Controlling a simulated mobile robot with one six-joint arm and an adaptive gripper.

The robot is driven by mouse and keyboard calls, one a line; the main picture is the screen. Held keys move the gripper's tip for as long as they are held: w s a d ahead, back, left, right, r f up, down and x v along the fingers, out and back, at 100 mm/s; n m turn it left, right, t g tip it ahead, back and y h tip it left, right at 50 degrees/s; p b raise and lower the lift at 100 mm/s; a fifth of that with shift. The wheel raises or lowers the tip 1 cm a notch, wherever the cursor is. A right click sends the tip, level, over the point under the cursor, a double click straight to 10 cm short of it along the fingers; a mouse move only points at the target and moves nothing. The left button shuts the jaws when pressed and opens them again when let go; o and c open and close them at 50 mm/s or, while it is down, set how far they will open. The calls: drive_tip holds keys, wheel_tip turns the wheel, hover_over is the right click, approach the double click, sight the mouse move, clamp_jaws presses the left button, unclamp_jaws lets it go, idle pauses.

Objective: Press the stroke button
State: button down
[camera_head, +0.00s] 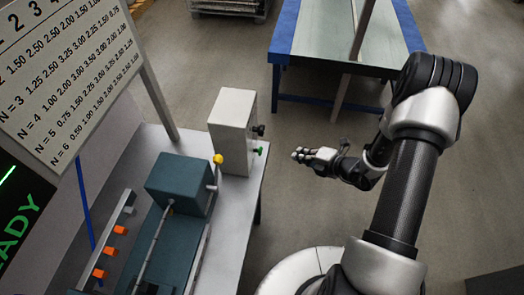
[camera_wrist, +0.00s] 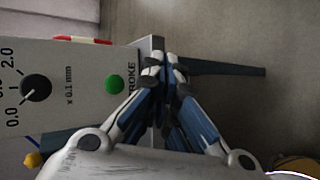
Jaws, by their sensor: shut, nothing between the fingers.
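The stroke button is a green round button (camera_head: 259,151) on the right side of a light grey box (camera_head: 230,115). In the wrist view the green button (camera_wrist: 114,84) sits on the box's panel, beside lettering that reads "…ROKE", its start hidden. My gripper (camera_head: 300,155) is to the right of the box in the head view, with a gap between its fingertips and the button. In the wrist view the fingers of my gripper (camera_wrist: 160,72) are shut and empty, and their tips lie to the right of the button.
A black knob (camera_wrist: 37,88) with a 0.1 mm scale is on the same panel. A yellow ball (camera_head: 217,158) on a lever stands next to a teal block (camera_head: 180,184). A blue-edged table (camera_head: 287,30) stands behind. Floor right of the box is open.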

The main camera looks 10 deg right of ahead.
drive_tip(key=shift+a, duration=0.1)
drive_tip(key=w+a+b, duration=0.1)
drive_tip(key=w+a, duration=0.1)
drive_tip(key=a, duration=0.6)
drive_tip(key=shift+w, duration=0.4)
drive_tip(key=shift+a, duration=0.2)
idle(1.0)
drive_tip(key=shift+w+a, duration=0.1)
drive_tip(key=shift+a, duration=0.2)
drive_tip(key=shift+w+a, duration=0.25)
drive_tip(key=shift+a, duration=0.6)
idle(1.0)
drive_tip(key=shift+d, duration=0.1)
drive_tip(key=shift+s+d, duration=0.2)
drive_tip(key=shift+d, duration=0.35)
drive_tip(key=shift+s+d, duration=0.2)
drive_tip(key=shift+d, duration=0.35)
drive_tip(key=shift+s+d+p, duration=0.1)
drive_tip(key=shift+s+d, duration=0.15)
drive_tip(key=shift+d, duration=0.55)
drive_tip(key=shift+s+d+p, duration=0.1)
drive_tip(key=shift+s+d, duration=0.15)
drive_tip(key=shift+d, duration=0.6)
drive_tip(key=shift+s+d+p, duration=0.1)
drive_tip(key=shift+s+d, duration=0.15)
drive_tip(key=shift+d, duration=0.55)
